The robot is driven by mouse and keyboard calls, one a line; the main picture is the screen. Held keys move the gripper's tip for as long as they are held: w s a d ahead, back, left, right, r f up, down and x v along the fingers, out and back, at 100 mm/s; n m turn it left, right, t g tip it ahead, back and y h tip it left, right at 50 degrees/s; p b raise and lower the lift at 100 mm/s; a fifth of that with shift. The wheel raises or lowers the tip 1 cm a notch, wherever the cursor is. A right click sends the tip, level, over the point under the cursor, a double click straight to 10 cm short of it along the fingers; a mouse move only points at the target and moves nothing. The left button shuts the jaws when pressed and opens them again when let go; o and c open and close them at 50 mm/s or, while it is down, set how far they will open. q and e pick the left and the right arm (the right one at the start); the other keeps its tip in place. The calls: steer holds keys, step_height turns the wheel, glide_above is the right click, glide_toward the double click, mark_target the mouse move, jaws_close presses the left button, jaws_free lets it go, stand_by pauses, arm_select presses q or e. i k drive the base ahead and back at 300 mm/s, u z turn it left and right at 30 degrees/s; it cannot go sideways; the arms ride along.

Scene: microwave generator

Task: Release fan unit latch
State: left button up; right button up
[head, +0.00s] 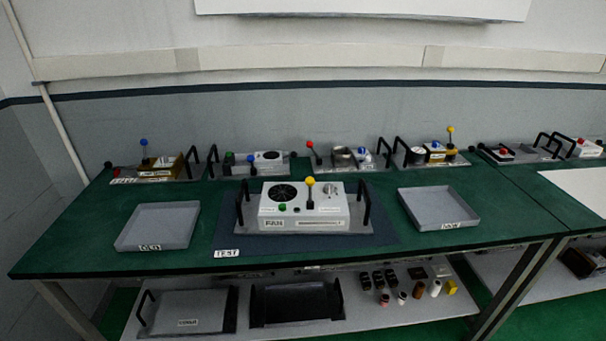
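The fan unit (303,206) is a white box with a dark round fan grille, a green button and a label on its front. It sits on a grey tray with black upright handles, on the dark test mat (385,237) at the middle of the green table. A lever with a yellow ball knob (310,182) stands upright on the unit; it looks like the latch, but I cannot tell its state for sure. Neither of my grippers is in the head view.
An empty grey tray (160,226) labelled OLD lies left of the mat, and another empty tray (438,208) lies right. Several other units (345,158) with knobs stand along the table's back. The lower shelf (375,318) holds trays and small parts. Green table (90,230) is clear at left.

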mark_target(309, 181)
steer(key=u, duration=1.95)
steer(key=k, duration=0.85)
steer(key=z, duration=0.5)
